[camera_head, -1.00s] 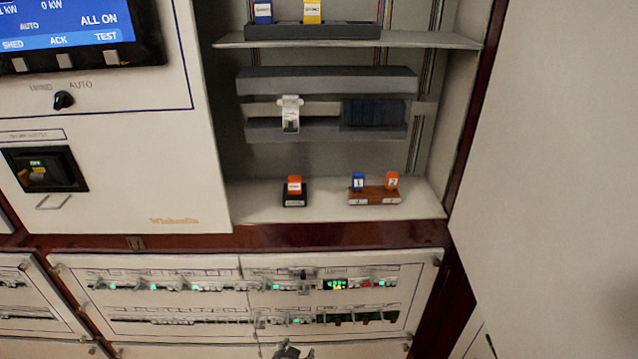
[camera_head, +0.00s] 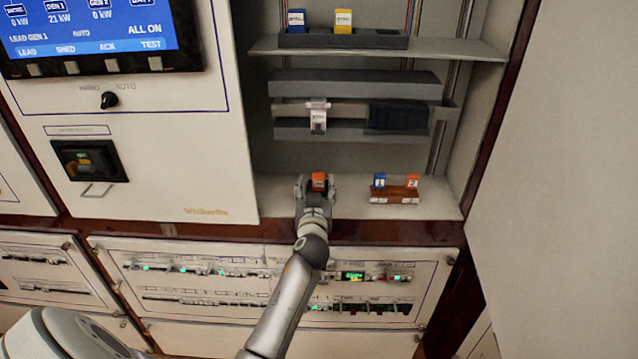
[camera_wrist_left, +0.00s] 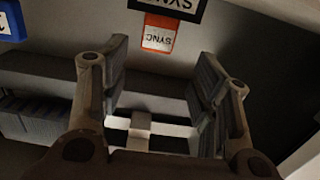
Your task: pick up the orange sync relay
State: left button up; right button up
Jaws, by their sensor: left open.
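The orange sync relay (camera_head: 319,181) stands on the shelf of the open cabinet bay. In the left wrist view the relay (camera_wrist_left: 158,36) shows upside down with a "SYNC" label, in its black base (camera_wrist_left: 172,8). My left gripper (camera_head: 315,184) is open in front of the relay and hides most of the base in the head view. In the left wrist view the open fingers (camera_wrist_left: 160,55) are spread to either side, with the relay just beyond the tips and roughly between them. No finger visibly touches it. My right gripper is not in view.
A brown block (camera_head: 395,195) with a blue relay (camera_head: 380,181) and an orange relay (camera_head: 412,182) stands to the right on the same shelf. A grey rail (camera_head: 355,85) and an upper shelf (camera_head: 380,50) are above. Breaker rows lie below.

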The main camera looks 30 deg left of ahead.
aim_at(319, 175)
pick_arm(q)
jog(key=shift+d+f+p+x, duration=0.15)
jog(key=shift+p+x, duration=0.1)
jog(key=shift+x, duration=1.4)
jog(key=shift+d+f+p+x, duration=0.1)
jog(key=shift+f+p+x, duration=0.1)
jog(key=shift+x, duration=1.45)
jog(key=shift+w, duration=0.15)
jog(key=c, duration=1.1)
jog(key=shift+c, duration=0.2)
jog(key=shift+r, duration=0.2)
